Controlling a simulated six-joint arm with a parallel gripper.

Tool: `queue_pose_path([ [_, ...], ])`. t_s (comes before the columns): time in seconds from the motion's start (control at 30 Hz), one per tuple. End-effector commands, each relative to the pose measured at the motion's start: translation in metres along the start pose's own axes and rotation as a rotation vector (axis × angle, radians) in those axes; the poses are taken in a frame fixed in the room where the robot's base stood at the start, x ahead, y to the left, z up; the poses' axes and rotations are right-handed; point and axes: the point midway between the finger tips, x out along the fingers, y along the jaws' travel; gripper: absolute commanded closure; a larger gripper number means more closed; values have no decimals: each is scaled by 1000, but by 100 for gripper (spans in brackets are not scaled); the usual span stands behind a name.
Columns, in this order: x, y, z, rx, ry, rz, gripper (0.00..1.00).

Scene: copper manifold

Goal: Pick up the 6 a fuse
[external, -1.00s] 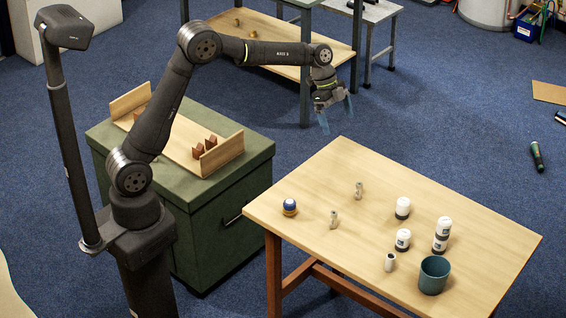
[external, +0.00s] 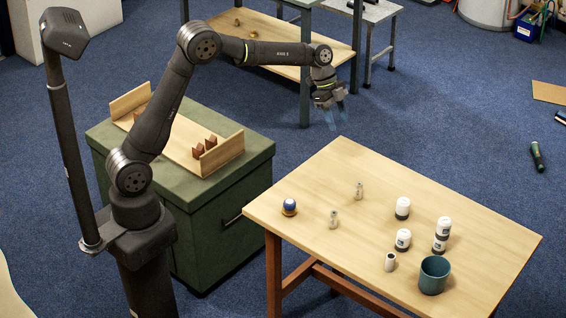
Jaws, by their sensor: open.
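My gripper (external: 337,116) hangs open and empty in the air beyond the far left corner of the wooden table, apart from everything on it. Several small white cylinders with dark bands stand on the table: one at the back (external: 403,208), one nearer (external: 403,241), and at the right what looks like a stack of two (external: 442,234). A narrower plain white cylinder (external: 390,262) stands in front of them. Their markings are too small to read, so I cannot tell which thing is the 6 A fuse.
A teal cup (external: 434,276) stands near the table's front right edge. The table's right end is clear. A green cabinet (external: 226,210) carries a wooden rack.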

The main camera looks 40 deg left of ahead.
Motion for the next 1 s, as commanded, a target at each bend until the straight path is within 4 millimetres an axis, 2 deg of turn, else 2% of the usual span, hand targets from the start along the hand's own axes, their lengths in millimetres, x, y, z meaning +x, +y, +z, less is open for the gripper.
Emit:
queue_pose_path([
  [0.17,6,3,-1,-33,-8,-9,53],
  [0.5,65,30,-13,-430,-38,-174,53],
  [0.63,79,38,-16,-543,-21,-226,53],
  [0.87,96,40,-17,-609,-7,-254,53],
  [1.0,122,34,-14,-608,-10,-252,53],
])
